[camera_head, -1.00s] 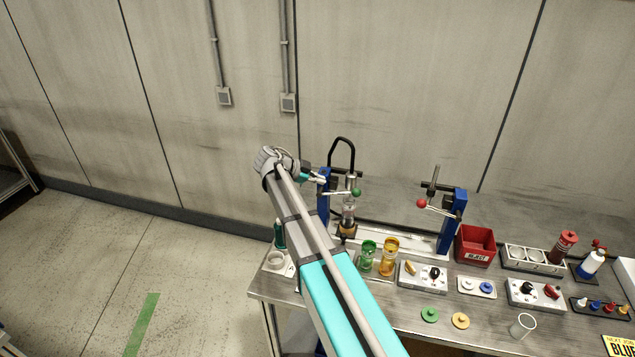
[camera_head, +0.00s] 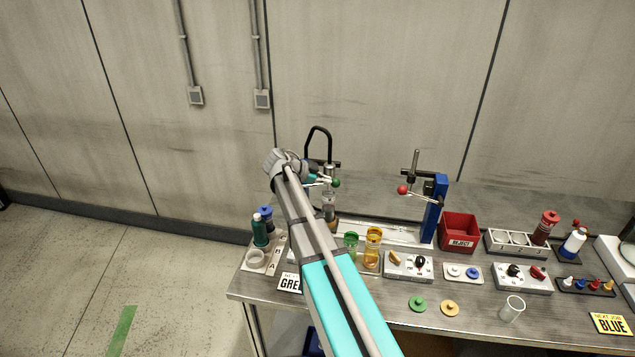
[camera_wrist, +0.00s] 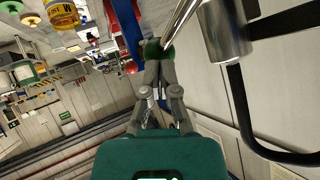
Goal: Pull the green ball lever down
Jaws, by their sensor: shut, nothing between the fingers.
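The green ball (camera_head: 336,183) sits at the end of a thin metal lever on the left press, near the black hose loop. My gripper (camera_head: 322,180) is just left of the ball, at nearly the same height in the head view. In the wrist view the green ball (camera_wrist: 153,49) shows at the tips of my gripper (camera_wrist: 158,64), partly hidden by the fingers. The fingers are shut together with nothing between them. I cannot tell whether they touch the ball. My arm hides much of the left press.
A second press with a red ball lever (camera_head: 402,190) stands to the right on a blue post (camera_head: 436,210). Green and amber cups (camera_head: 372,247), a red bin (camera_head: 459,232) and several small parts crowd the bench. The wall is close behind.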

